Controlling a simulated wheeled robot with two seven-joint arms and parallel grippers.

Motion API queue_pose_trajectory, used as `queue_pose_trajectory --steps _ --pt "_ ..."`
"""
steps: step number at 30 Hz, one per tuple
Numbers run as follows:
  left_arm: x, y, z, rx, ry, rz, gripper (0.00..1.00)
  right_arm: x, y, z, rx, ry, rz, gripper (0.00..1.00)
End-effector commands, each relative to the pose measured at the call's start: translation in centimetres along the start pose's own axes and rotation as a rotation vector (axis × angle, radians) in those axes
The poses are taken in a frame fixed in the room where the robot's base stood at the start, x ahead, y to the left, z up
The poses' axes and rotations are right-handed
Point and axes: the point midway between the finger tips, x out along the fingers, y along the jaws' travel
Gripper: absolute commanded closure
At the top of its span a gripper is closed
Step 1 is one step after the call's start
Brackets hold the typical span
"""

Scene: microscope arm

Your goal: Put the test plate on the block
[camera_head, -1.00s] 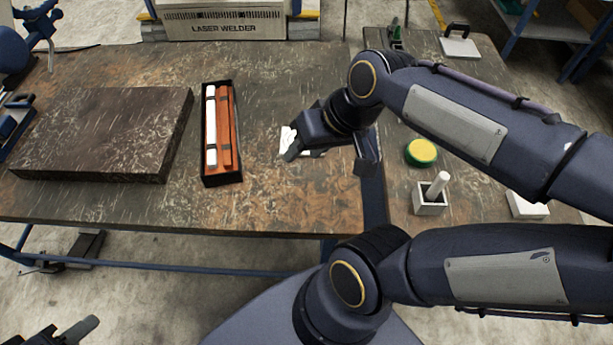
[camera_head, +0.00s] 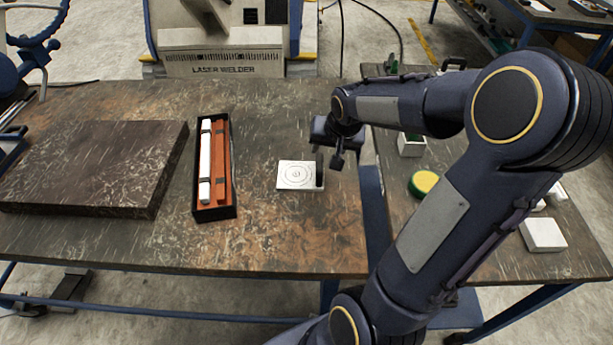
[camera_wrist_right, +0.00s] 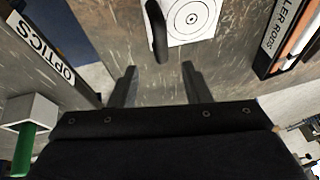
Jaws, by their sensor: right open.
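The test plate (camera_head: 294,175) is a white square with printed rings and a black upright handle (camera_head: 319,171) at its right edge. It lies flat on the table, right of the rod box. The block (camera_head: 75,165) is a large dark stone slab at the left of the table, its top bare. My right gripper (camera_head: 337,158) is open and empty, just right of the handle. In the right wrist view the open fingers (camera_wrist_right: 159,78) point towards the handle (camera_wrist_right: 157,30) and the plate (camera_wrist_right: 192,18), apart from both. My left gripper is out of view.
A black box (camera_head: 214,212) with white and orange-brown rods stands between block and plate. A laser welder (camera_head: 222,62) is behind the table. A second table at right, past a gap, holds a green-yellow disc (camera_head: 423,184), a white holder (camera_head: 411,146) and a white slab (camera_head: 543,235).

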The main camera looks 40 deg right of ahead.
Motion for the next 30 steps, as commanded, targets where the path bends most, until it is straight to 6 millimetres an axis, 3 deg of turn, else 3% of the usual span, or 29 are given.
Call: queue_pose_trajectory --steps 15,24,30 --pt "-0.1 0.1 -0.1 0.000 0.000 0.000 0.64 6.6 -0.1 0.6 -0.001 -0.004 0.000 0.57" --pt "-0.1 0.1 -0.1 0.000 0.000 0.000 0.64 7.1 -0.1 0.6 -0.001 -0.001 -0.002 0.57" --pt "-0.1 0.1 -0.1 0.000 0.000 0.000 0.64 7.0 -0.2 0.6 -0.001 -0.001 -0.002 0.82"
